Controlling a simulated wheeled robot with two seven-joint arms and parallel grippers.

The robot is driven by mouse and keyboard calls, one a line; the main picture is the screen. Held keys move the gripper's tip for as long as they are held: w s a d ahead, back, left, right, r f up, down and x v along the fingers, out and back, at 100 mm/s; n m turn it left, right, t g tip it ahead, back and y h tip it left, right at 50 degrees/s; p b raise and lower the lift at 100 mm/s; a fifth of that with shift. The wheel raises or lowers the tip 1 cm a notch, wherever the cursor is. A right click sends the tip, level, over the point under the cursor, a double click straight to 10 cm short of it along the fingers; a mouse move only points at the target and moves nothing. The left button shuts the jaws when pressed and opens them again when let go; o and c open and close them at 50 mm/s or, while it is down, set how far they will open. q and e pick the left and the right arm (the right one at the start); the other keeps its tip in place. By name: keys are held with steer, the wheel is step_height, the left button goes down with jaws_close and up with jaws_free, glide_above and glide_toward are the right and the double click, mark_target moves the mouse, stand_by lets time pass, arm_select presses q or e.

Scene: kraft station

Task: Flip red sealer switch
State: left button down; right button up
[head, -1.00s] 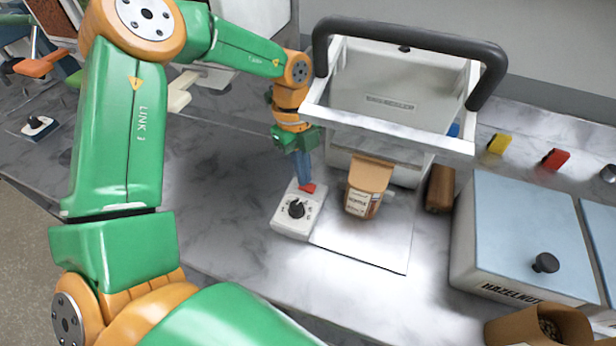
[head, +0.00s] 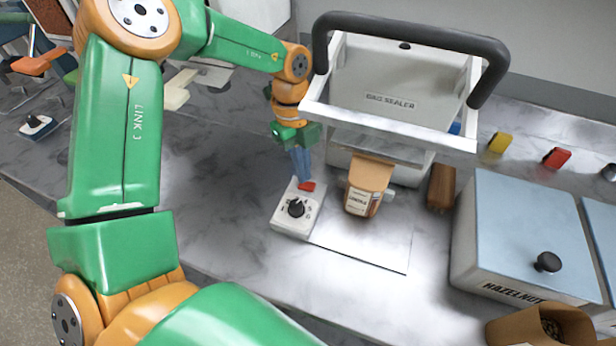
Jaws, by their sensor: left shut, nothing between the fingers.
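The red switch (head: 307,186) sits at the far end of a small white control box (head: 287,222), which also carries a black dial (head: 296,208). The box stands at the left front of the bag sealer (head: 390,103). My left gripper (head: 303,178) points down with its fingers shut and empty, right at the red switch. Its tips are at the switch's far edge; I cannot tell whether they touch it. A brown paper bag (head: 369,183) stands upright in front of the sealer, under its raised frame. My right gripper is not in view.
The sealer's black handle (head: 415,38) arches above the bag. A hazelnut bin (head: 525,225) with a bluish lid stands at the right, with a brown container (head: 540,328) in front. Yellow (head: 502,143) and red (head: 556,158) pieces lie behind. The counter left of the box is clear.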

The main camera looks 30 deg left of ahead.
arm_select(q)
step_height(320, 180, up, 6)
steer(key=shift+f+p, duration=0.25)
steer(key=shift+p, duration=1)
